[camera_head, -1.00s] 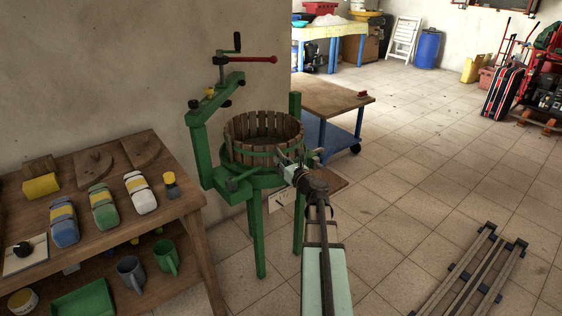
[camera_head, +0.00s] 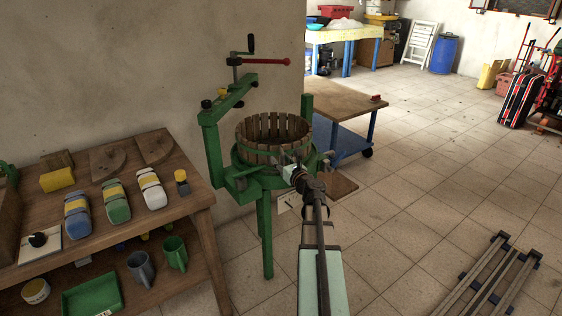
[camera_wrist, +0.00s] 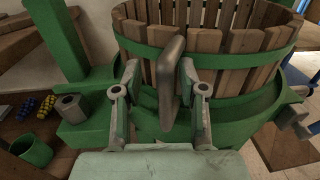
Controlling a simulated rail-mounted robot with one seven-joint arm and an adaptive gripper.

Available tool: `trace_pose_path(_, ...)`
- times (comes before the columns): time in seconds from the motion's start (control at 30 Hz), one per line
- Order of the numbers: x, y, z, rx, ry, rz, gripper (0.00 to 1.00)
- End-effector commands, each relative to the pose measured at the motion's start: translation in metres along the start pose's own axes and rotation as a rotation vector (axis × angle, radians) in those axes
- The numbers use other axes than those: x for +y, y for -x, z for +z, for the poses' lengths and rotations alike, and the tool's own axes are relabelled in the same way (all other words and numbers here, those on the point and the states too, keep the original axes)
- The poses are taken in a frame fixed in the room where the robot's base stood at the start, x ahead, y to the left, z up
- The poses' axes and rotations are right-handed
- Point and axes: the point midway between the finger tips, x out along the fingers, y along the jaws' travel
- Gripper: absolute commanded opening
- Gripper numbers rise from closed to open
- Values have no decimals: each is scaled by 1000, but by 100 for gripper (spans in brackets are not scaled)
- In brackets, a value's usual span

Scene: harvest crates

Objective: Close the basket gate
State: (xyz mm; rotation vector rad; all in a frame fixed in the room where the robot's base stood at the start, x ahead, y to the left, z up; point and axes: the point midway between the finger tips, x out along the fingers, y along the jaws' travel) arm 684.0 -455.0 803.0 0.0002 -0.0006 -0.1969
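The press basket (camera_head: 259,136) is a ring of upright wooden slats with green hoops, standing on a green frame. It also fills the top of the wrist view (camera_wrist: 222,60). A grey upright bar (camera_wrist: 170,72), perhaps the gate's handle or latch, stands at the basket's front. My gripper (camera_head: 290,166) is at the basket's front right side. In the wrist view my gripper (camera_wrist: 158,76) is open, with the bar between its fingers, closer to the right one. I cannot tell whether a finger touches it. The gate's edge and any gap in the slats are hard to make out.
The green press frame (camera_head: 212,150) carries a screw with a red handle (camera_head: 265,61). A wooden-topped cart (camera_head: 345,100) is behind the press.

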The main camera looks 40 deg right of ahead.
Motion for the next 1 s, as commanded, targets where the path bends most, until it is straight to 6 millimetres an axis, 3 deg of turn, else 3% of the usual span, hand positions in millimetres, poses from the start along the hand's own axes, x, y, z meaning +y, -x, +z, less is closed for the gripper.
trace_pose_path(0.27,0,20,0,1,0,-3,41)
trace_pose_path(0.7,2,99,0,0,0,-1,41)
trace_pose_path(1.0,1,120,0,0,0,1,41)
